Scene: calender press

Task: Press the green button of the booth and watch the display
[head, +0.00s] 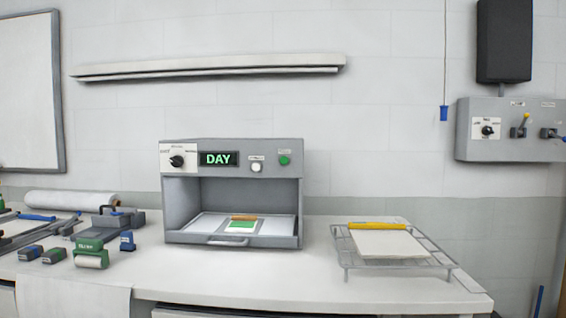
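The booth (171,215) is a grey box with an open front, standing on the white table. A white button (256,167) sits between the display and the green button. A black knob (177,161) on a white plate is at the panel's left. Inside the booth, a tray (275,226) holds a green-and-white card and a brown strip. My gripper is not in view.
A wire rack (447,264) with a white slab and yellow bar stands to the right on the table (330,285). Rollers and small blue and green tools (90,252) crowd the left. A wall control box (505,150) hangs at right. The table front is clear.

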